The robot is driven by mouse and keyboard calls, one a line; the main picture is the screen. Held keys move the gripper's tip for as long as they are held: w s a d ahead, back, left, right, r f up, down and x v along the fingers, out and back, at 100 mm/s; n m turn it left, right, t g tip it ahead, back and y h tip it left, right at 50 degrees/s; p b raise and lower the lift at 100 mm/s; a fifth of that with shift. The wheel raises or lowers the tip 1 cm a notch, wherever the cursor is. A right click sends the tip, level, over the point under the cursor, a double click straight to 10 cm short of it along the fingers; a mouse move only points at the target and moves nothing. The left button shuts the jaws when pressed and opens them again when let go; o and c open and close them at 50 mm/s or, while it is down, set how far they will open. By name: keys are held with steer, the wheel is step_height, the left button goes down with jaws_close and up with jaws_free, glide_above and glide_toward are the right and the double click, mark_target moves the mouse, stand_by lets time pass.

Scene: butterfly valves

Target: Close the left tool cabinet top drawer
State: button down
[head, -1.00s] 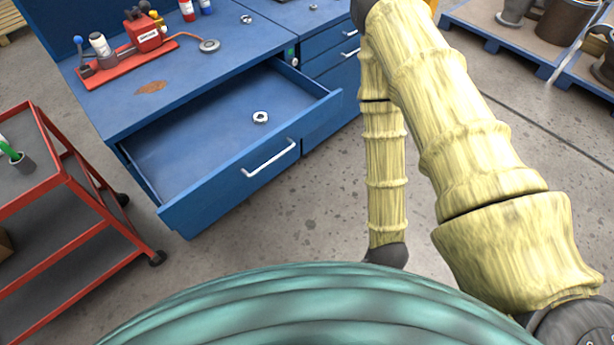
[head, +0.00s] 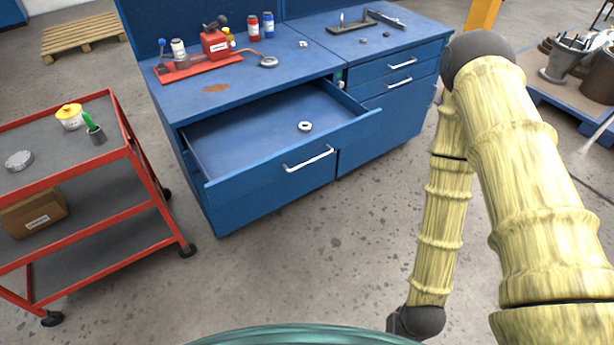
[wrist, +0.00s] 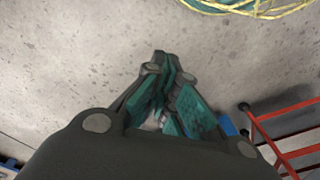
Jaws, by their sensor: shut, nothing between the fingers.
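The left tool cabinet (head: 190,160) is blue, and its top drawer (head: 268,175) stands pulled well out. The drawer front has a silver bar handle (head: 309,159), and a nut-like metal ring (head: 305,126) lies inside the drawer. In the wrist view my gripper (wrist: 162,62) is shut and empty, with bare concrete floor beyond its fingertips. The gripper is out of the head view; my yellow-sleeved arm shows to the right of the drawer, apart from it. The drawer does not show clearly in the wrist view.
A red cart (head: 130,150) stands left of the cabinet; red rails (wrist: 283,117) show in the wrist view. A second blue cabinet (head: 395,75) with shut drawers adjoins on the right. Yellow cable coils (wrist: 250,8) lie on the floor. The floor before the drawer is clear.

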steer(key=w+a+f+m+t+y+b, duration=0.1)
steer(key=w+a+b, duration=0.15)
steer(key=w, duration=0.25)
steer(key=w+a+f+m+t+y+b, duration=0.1)
steer(key=w+a+f+t+b, duration=0.15)
steer(key=w, duration=0.35)
steer(key=m+t+y+b, duration=0.7)
steer(key=m+t+b, duration=0.15)
steer(key=b, duration=1.05)
glide_toward(309, 163)
steer(key=x, duration=0.7)
steer(key=shift+n, duration=0.45)
steer(key=shift+w+a, duration=0.1)
